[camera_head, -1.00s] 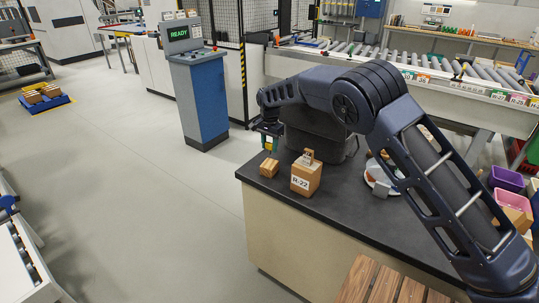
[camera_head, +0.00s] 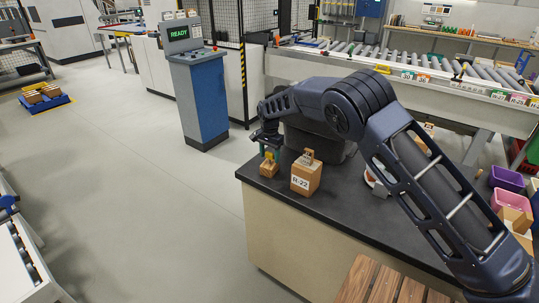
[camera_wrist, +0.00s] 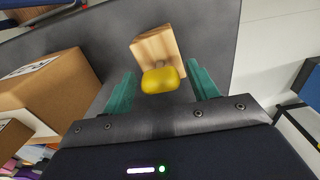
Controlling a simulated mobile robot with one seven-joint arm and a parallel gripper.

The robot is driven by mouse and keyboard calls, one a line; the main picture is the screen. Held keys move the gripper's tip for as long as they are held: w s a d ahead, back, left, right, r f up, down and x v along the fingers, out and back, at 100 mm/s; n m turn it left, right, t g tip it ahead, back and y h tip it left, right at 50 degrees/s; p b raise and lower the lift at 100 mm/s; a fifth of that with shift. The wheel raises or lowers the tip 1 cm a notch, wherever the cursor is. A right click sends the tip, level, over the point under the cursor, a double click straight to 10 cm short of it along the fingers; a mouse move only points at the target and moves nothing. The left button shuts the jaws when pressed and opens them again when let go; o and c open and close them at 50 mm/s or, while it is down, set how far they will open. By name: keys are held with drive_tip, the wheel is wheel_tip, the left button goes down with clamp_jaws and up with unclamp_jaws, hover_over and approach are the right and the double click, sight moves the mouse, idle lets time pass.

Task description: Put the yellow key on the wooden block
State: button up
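The wooden block (camera_head: 268,170) is a small light-brown block at the table's left corner. It also shows in the wrist view (camera_wrist: 156,45). The yellow key (camera_wrist: 158,80) has a rounded yellow head, with a little grey showing where it meets the block in the picture. In the head view the key is a small yellow spot (camera_head: 269,156) at the block's top. My gripper (camera_wrist: 161,72) points down over the block, its two green fingers spread on either side of the key's head with narrow gaps. Whether the key rests fully on the block is hard to tell.
A cardboard box marked R-22 (camera_head: 305,180) stands just right of the block, close to my gripper. The dark table top (camera_head: 360,215) is clear in front. The table's left edge lies close by, with open floor beyond.

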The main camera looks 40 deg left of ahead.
sight(270, 153)
drive_tip(key=shift+r, duration=0.15)
wheel_tip(270, 153, up, 12)
idle(0.7)
idle(0.4)
